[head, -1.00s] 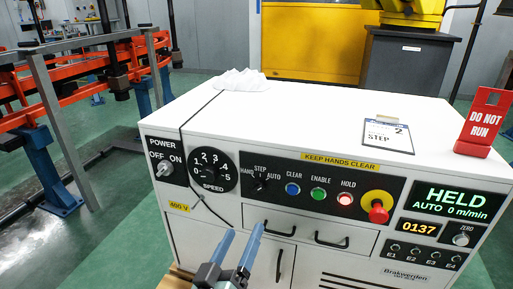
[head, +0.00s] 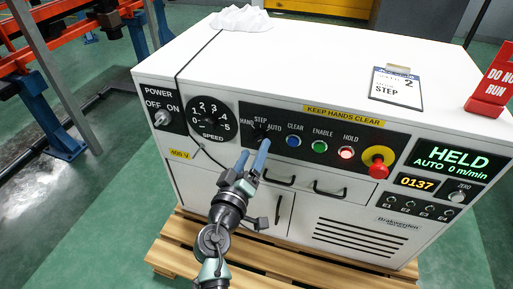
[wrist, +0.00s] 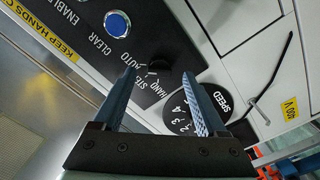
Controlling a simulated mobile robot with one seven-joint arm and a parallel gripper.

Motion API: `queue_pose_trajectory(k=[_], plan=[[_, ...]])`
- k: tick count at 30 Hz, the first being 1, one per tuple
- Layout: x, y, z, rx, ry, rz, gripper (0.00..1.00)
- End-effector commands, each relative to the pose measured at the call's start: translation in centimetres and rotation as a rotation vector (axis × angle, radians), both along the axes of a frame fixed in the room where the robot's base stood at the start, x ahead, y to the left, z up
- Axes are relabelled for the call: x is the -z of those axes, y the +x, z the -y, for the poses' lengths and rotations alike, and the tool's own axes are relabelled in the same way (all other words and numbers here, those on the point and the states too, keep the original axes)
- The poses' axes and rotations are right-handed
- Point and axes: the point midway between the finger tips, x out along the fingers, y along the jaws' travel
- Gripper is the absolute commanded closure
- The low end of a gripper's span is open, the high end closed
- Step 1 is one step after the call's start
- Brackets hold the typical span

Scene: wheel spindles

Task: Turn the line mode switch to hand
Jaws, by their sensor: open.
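The line mode switch is a small black knob (head: 261,134) on the black panel strip, with HAND, STEP and AUTO printed around it. In the wrist view the knob (wrist: 158,66) shows between the two finger tips; its pointer direction is too dark to tell. My gripper (head: 254,156) is open and empty, just below and in front of the switch in the head view. In the wrist view its blue fingers (wrist: 158,78) are spread on either side of the knob; I cannot tell whether they touch it. The green display (head: 448,161) reads HELD, AUTO, 0 m/min.
The speed dial (head: 209,118) and power switch (head: 162,116) are left of the switch. Blue, green and red buttons and a red emergency stop (head: 377,165) are to the right. A card (head: 397,90) reading STEP and a red DO NOT RUN sign (head: 490,90) stand on top.

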Motion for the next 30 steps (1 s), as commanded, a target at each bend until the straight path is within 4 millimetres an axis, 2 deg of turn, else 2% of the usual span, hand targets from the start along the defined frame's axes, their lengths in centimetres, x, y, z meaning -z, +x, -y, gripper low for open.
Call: queue_pose_trajectory(k=[6,17,30], plan=[[0.0,2.1,0.7,0.002,0.001,0.0,0.25],[0.0,2.4,0.8,0.001,0.0,-0.001,0.25],[0.0,2.4,0.8,0.001,0.0,0.0,1.0]])
